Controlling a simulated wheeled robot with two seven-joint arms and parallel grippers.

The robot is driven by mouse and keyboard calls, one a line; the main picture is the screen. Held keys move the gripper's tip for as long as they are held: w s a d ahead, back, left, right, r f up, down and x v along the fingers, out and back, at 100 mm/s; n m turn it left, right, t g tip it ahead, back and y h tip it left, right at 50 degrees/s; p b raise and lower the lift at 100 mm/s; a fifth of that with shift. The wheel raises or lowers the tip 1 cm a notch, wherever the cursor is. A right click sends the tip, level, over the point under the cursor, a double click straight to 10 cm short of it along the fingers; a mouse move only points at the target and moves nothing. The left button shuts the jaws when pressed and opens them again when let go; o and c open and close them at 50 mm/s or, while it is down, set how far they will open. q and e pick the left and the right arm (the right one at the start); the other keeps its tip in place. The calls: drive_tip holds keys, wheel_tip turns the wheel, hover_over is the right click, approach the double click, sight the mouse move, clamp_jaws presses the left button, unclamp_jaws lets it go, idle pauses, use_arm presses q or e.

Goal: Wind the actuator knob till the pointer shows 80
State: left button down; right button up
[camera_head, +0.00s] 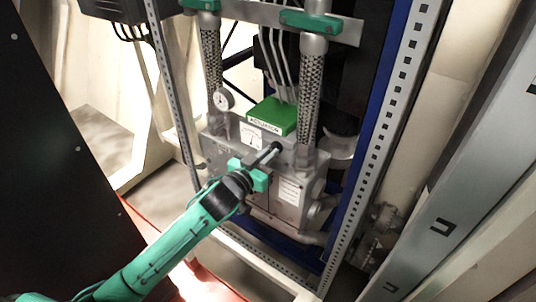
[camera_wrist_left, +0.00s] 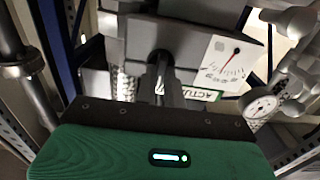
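The green actuator box (camera_head: 272,117) sits on top of a grey metal housing in the head view. The actuator knob (camera_head: 277,146) is a small dark knob on the housing's front; it also shows in the wrist view (camera_wrist_left: 159,56). A white dial plate (camera_head: 250,137) is beside it. In the wrist view the dial (camera_wrist_left: 224,63) appears rotated, its red pointer slanting towards the upper right; the numbers are too small to read. My left gripper (camera_head: 273,151) reaches the knob, its narrow fingers (camera_wrist_left: 161,70) close together around it. My right gripper is not in view.
A round gauge (camera_head: 222,99) stands left of the actuator. A perforated rack post (camera_head: 385,130) and blue frame stand to the right. A dark panel (camera_head: 50,160) fills the left side.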

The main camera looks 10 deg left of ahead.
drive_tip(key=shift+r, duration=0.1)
use_arm(q)
drive_tip(key=shift+d+m+p, duration=0.1)
drive_tip(key=shift+m+p, duration=2)
drive_tip(key=shift+m, duration=1.6)
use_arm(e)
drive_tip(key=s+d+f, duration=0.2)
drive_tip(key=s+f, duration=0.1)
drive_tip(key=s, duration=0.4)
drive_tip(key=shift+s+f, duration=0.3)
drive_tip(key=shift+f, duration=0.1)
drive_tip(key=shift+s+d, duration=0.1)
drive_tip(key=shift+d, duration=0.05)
use_arm(q)
drive_tip(key=c, duration=1.5)
unclamp_jaws()
